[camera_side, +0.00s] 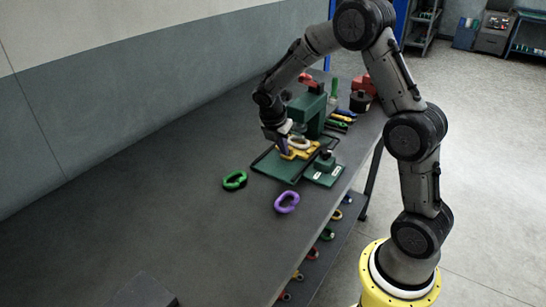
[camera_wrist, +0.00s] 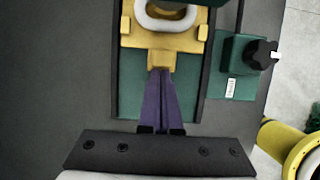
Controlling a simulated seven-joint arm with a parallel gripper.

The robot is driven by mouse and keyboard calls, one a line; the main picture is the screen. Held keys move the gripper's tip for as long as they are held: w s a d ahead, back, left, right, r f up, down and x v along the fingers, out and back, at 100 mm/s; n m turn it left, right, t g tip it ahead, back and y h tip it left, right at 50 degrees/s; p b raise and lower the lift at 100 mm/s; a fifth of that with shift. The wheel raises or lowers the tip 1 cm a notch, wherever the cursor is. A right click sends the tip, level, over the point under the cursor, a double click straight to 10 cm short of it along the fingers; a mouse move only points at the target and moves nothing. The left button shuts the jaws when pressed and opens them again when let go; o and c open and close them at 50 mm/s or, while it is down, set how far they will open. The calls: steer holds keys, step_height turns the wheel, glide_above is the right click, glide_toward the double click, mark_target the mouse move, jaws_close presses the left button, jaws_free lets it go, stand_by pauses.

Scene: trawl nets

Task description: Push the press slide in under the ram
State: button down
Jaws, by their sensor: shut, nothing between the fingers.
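The yellow press slide (camera_side: 305,155) sits on the green press base between dark rails (camera_wrist: 206,75). A pale grey link (camera_side: 299,143) lies on it; this link also shows in the wrist view (camera_wrist: 172,23). The green press (camera_side: 308,110) stands behind the slide in the side view; its ram cannot be made out clearly. My gripper (camera_side: 284,150) is low over the base at the slide's near end. In the wrist view its purple fingers (camera_wrist: 161,73) are together and empty, tips at the tab of the yellow slide (camera_wrist: 160,58), seemingly touching it.
A green block with a black knob (camera_wrist: 240,65) stands right of the rails. A green link (camera_side: 234,180) and a purple link (camera_side: 287,202) lie on the dark table (camera_side: 160,190). Tools and a red vise (camera_side: 364,86) are behind. The table's left side is mostly clear.

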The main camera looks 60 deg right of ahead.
steer(key=shift+d, duration=0.4)
steer(key=shift+a, duration=0.1)
